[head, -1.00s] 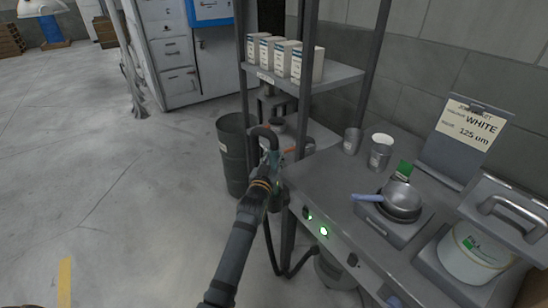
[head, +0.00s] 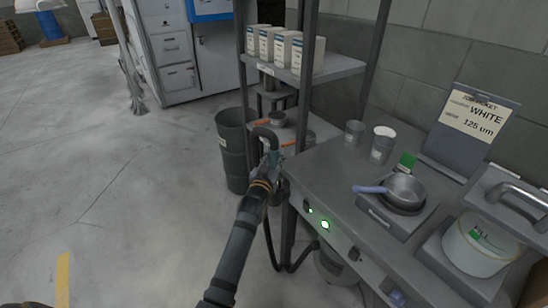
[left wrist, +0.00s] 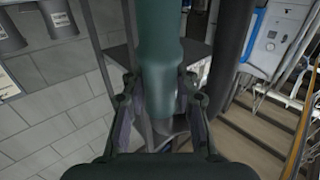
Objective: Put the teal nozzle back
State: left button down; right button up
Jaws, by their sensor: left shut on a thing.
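My left gripper (head: 271,169) is at the bench's left front corner, beside the shelf post. It is shut on the teal nozzle (left wrist: 160,45), which stands between the two fingers in the left wrist view. In the head view only a small teal part shows at the fingertips, with a dark curved pipe or hose (head: 264,133) above it. A dark hose (head: 270,240) hangs below the gripper and runs toward the bench's underside. The nozzle's holder cannot be made out. My right gripper is out of view.
The grey bench (head: 325,178) holds a pan (head: 404,189), cups (head: 382,146), a white bucket (head: 476,250) and a job ticket (head: 476,120). The shelf (head: 337,68) bears several white containers. A dark bin (head: 235,150) stands behind the gripper.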

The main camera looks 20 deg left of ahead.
pick_arm(q)
jog(key=shift+f+b, duration=0.3)
jog(key=shift+f, duration=0.2)
jog(key=c, duration=1)
grip_release()
jog(key=shift+r, duration=0.1)
jog(key=shift+o, duration=0.2)
jog(key=s, duration=0.7)
jog(key=shift+s+d, duration=0.2)
jog(key=shift+s, duration=0.05)
